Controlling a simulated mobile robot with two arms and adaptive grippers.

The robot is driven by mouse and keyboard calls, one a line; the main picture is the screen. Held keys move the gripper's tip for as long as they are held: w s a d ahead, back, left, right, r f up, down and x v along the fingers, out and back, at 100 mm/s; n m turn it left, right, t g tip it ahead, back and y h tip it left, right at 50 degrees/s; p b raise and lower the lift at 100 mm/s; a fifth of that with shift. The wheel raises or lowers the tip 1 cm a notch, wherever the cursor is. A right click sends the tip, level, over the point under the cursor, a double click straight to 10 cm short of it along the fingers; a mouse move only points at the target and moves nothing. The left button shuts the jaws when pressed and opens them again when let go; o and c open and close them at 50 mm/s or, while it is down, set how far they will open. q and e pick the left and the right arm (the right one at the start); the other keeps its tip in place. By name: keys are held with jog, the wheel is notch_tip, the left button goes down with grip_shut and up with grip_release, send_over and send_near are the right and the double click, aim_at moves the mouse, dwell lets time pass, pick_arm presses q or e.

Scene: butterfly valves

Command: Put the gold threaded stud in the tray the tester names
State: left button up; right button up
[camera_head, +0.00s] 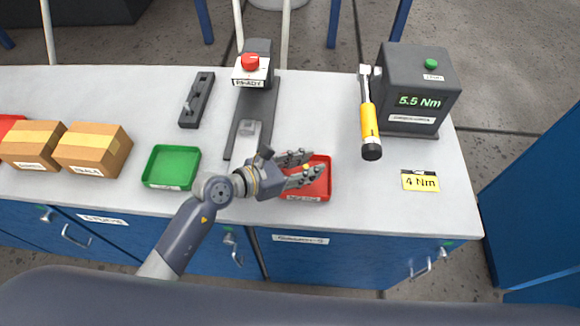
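My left gripper (314,167) reaches in over the red tray (327,188) at the table's front edge. Its two fingers are spread apart. A small gold spot, seemingly the gold threaded stud (306,167), shows between the fingers against the red tray; whether it rests on the tray floor is hard to tell. The green tray (150,167) stands to the left and looks empty. The dark tester (418,75) at the back right shows "5.5 Nm" in green and has a green button on top. My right gripper is not in view.
A yellow-handled torque tool (369,125) lies beside the tester, near a yellow "4 Nm" card (420,181). A slide fixture with a red button (250,62) stands behind my gripper. A dark slotted block (196,100) and cardboard boxes (93,148) are at left.

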pick_arm(q)
jog(key=b+v, duration=0.2)
jog(key=v, duration=1)
jog(key=shift+b, duration=0.35)
jog(key=shift+s, duration=0.1)
